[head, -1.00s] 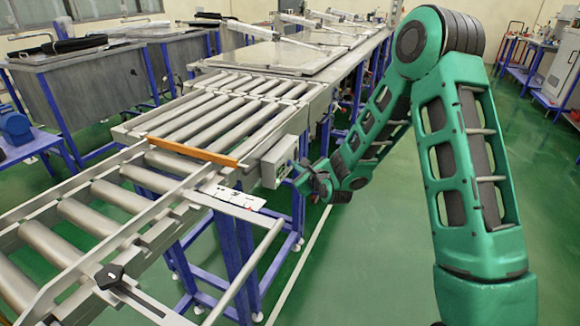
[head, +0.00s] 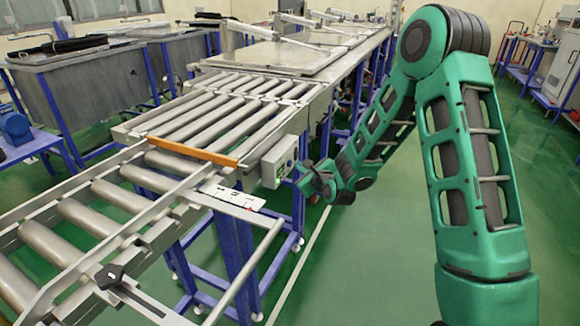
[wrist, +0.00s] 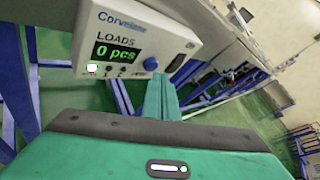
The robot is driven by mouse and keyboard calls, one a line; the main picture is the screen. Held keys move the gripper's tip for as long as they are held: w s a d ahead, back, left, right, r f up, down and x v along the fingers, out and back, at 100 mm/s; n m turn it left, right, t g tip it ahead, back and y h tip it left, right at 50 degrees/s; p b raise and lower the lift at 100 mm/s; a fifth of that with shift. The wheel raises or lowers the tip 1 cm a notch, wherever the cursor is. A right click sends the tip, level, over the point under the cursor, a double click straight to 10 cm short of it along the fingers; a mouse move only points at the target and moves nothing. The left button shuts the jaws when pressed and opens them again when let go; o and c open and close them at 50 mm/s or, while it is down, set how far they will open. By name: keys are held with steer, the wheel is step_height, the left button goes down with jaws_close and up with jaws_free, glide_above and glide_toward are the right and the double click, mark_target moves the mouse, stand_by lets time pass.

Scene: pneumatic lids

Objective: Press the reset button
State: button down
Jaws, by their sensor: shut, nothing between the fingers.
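A light grey control box (head: 280,161) is mounted on the side of the roller conveyor, and it fills the upper part of the wrist view (wrist: 150,38). Its green display (wrist: 117,51) reads "LOADS 0 pcs". A round blue button (wrist: 176,63) is at the lower right of its face. A lit white spot (wrist: 92,68) and small dark spots are along the lower left edge. My gripper (wrist: 160,80) is shut and empty. In the head view my gripper (head: 303,171) is right beside the box.
The roller conveyor (head: 190,165) with an orange bar (head: 193,151) runs along the left of my arm. A side rail (head: 245,270) projects at the front. Blue legs stand under the box.

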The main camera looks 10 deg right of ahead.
steer(key=shift+s+d, duration=0.15)
steer(key=s+d, duration=0.1)
steer(key=d, duration=0.1)
steer(key=s+d, duration=0.2)
stand_by(0.7)
stand_by(0.5)
